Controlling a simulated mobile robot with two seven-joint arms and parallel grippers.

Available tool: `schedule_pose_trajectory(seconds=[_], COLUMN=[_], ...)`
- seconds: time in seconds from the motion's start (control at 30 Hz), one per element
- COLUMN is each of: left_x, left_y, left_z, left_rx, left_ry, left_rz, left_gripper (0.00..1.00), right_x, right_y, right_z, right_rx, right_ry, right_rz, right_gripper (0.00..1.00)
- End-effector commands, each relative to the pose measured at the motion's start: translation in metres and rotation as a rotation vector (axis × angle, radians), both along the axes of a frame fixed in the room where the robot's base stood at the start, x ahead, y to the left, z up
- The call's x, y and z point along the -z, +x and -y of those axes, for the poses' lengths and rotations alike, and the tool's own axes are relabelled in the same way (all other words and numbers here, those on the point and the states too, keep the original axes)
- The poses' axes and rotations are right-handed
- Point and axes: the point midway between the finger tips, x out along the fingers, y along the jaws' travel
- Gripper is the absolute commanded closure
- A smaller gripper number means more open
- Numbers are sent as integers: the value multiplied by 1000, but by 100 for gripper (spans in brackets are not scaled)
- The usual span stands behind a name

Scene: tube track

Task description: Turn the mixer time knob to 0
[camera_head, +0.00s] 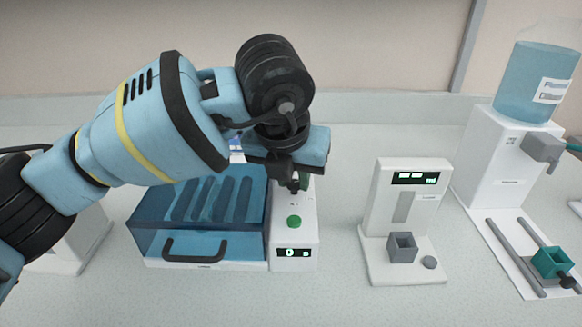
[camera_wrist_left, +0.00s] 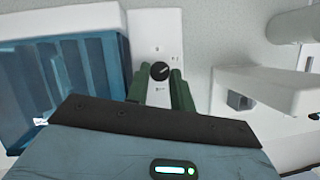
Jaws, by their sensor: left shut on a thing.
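The mixer (camera_head: 199,208) stands on the counter, with a see-through blue lid on its left and a white control panel (camera_head: 307,217) on its right. A green button (camera_head: 294,222) is on the panel, and the small display (camera_head: 293,253) at its front reads 0 s. My left gripper (camera_head: 298,186) comes down over the far part of the panel and hides the knob in the head view. In the left wrist view the black time knob (camera_wrist_left: 160,71) sits between the green fingertips, with a pale pointer mark on it. The gripper is shut on the knob. My right gripper is not in view.
Right of the mixer stands a white device (camera_head: 400,205) with a lit display and a grey cup holder. Farther right is a white water dispenser (camera_head: 495,160) with a blue bottle. The counter between the mixer and the white device is clear.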

Motion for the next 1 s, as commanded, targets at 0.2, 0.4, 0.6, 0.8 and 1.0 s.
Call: schedule_pose_trajectory(seconds=[0.2, 0.4, 0.6, 0.8, 1.0], left_x=[-4, -4, -5, -6, -6], left_y=[0, 0, 0, 1, 2], left_z=[3, 5, 7, 8, 9], left_rx=[-207, -397, -588, -768, -914], left_ry=[0, -1, -1, -2, -3], left_rz=[4, 4, 5, 6, 5], left_gripper=[100, 100, 100, 100, 100], right_x=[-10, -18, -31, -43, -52], right_y=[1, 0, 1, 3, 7], right_z=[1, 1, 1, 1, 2], right_rx=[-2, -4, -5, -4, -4], right_ry=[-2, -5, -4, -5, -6], right_rz=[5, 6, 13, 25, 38], right_gripper=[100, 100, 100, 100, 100])
